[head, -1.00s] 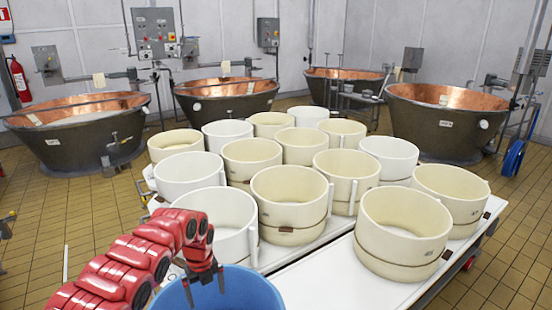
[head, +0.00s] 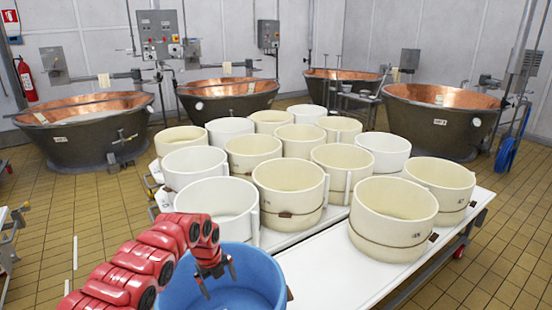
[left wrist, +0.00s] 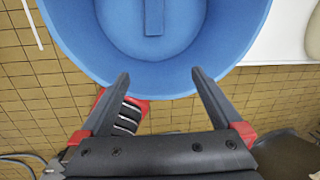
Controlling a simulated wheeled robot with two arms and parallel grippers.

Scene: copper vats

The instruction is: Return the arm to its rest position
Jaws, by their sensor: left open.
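My red left arm comes in from the lower left in the head view. Its gripper (head: 217,284) hangs over the near left part of a blue tub (head: 262,270). My right gripper is not in view.
Several cream and white round moulds (head: 290,192) crowd a white table (head: 340,262) beside the tub. Copper vats (head: 85,125) line the back wall. Tiled floor (head: 50,200) lies open at the left. A dark round shape sits at the lower right of the left wrist view.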

